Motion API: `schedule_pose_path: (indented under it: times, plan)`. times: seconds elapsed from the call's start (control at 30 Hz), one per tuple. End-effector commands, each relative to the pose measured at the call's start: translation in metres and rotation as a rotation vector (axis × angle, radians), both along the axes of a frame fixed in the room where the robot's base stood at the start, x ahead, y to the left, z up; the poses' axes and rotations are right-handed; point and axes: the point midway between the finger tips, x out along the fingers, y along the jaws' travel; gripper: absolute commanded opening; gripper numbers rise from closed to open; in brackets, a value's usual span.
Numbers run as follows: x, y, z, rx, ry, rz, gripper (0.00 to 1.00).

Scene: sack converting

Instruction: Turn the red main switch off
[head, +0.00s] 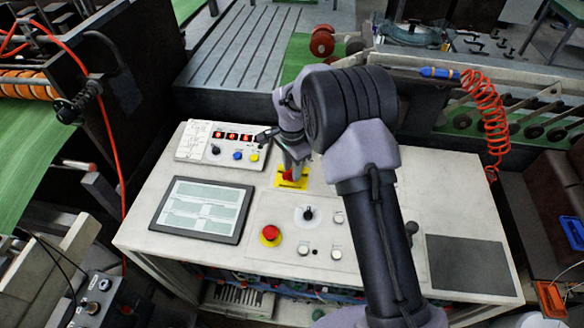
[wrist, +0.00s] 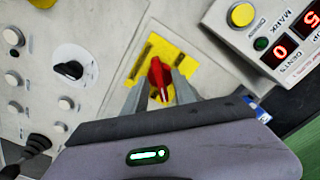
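The red main switch (wrist: 160,78) is a red rotary handle on a yellow square plate (wrist: 194,76) set in the light panel. In the wrist view the handle stands between the two fingers of my gripper (wrist: 158,92), one finger on each side. The fingers are apart, and a little yellow shows between the left finger and the handle; the right finger is very close to it, and I cannot tell if it touches. In the head view my gripper (head: 292,166) reaches down over the red switch (head: 287,175) and partly hides it.
A red emergency button (head: 270,235), a black selector knob (head: 308,214) and several small buttons lie nearer on the console. A screen (head: 203,208) is at left. A digit display panel (head: 222,146) with coloured buttons stands beside the switch. A dark pad (head: 468,265) is at right.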

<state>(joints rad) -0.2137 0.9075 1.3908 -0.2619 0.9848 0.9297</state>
Motion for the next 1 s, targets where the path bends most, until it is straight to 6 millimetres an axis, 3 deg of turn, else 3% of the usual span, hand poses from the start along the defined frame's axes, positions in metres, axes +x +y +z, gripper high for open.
schedule_pose_path:
  times: [0.03,0.17,0.2,0.63,1.0]
  plan:
    - [0.0,0.0,0.0001,0.0,0.0,0.0,0.27]
    - [0.0,0.0,0.0003,0.0,0.0,0.0,0.01]
    - [0.0,0.0,0.0003,0.0,0.0,0.0,0.0]
    - [0.0002,0.0,0.0008,0.0,0.0,0.05,0.0]
    - [0.0004,0.0001,0.0014,0.0,-0.001,0.333,0.0]
